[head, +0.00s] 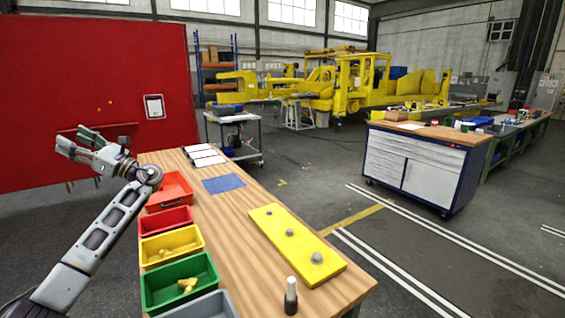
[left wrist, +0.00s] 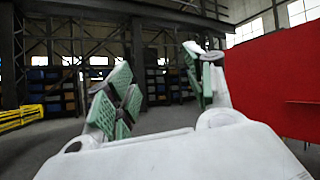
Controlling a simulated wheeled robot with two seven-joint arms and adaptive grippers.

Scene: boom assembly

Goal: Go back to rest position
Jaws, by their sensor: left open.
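My left gripper (head: 80,146) is raised at the left of the head view, in front of the red panel and to the left of the workbench (head: 250,240). Its green-padded fingers are apart and nothing is between them. In the left wrist view the two fingers of my left gripper (left wrist: 162,90) stand open against a far background of shelves. My right gripper does not show in either view.
Red, yellow, green and grey bins (head: 170,246) line the bench's left edge. A red panel (head: 90,60) stands behind my left gripper. A cabinet (head: 420,165) stands at right.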

